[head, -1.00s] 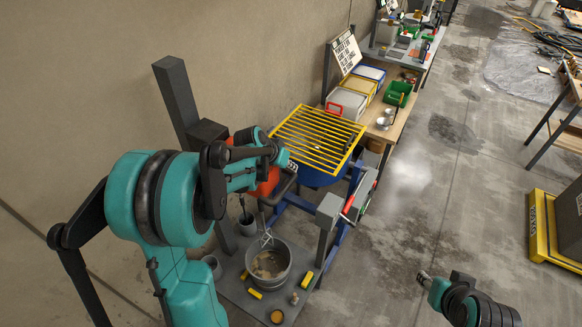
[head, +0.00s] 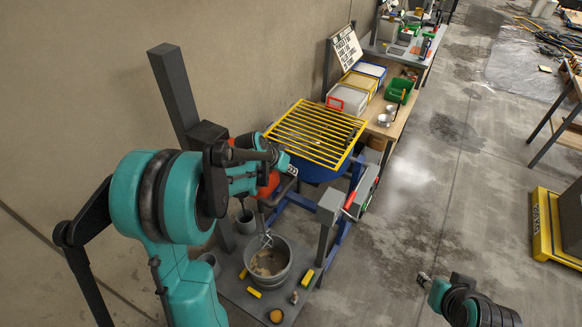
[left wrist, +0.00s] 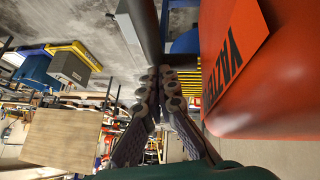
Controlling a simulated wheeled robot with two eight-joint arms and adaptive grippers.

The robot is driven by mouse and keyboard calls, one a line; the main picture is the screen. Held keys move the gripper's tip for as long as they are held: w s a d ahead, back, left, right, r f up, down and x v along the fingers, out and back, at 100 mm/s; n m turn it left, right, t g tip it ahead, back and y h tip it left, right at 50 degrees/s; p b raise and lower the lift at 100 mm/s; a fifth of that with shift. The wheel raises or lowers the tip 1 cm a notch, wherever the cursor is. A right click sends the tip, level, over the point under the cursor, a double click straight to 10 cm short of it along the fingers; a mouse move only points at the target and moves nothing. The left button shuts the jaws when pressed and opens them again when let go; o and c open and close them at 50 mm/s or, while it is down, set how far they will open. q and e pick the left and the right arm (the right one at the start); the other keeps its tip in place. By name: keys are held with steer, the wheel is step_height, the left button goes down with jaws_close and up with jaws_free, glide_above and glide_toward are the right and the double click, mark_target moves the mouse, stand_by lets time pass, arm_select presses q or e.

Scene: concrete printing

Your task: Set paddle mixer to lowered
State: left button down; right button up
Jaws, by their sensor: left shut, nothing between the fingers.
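The paddle mixer has an orange-red body (head: 268,187), partly hidden behind my left arm. It hangs from a dark block (head: 207,134) on a tall grey post (head: 172,85). Its shaft and metal paddle (head: 266,239) reach down to the mouth of a grey bucket (head: 287,262); how deep the paddle sits is hard to tell. My left gripper (head: 286,161) is shut and empty at the mixer's upper side. In the left wrist view its fingers (left wrist: 160,74) are together beside the orange-red body (left wrist: 260,90). My right gripper (head: 425,279) is low at the right, away from the mixer.
A blue stand with a yellow grate (head: 315,133) is just behind the mixer. A grey post and box with a red lever (head: 349,200) stand right of the bucket. Yellow blocks (head: 307,278) lie on the bucket's base plate.

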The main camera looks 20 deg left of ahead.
arm_select(q)
step_height(320, 180, down, 31)
steer(key=b, duration=2.4)
steer(key=shift+r+b, duration=0.2)
steer(key=shift+b, duration=0.2)
steer(key=shift+s, duration=0.1)
steer(key=w+r+p+v, duration=0.1)
steer(key=p+v, duration=0.4)
steer(key=v, duration=0.8)
steer(key=shift+w+r, duration=0.3)
steer(key=shift+w, duration=0.45)
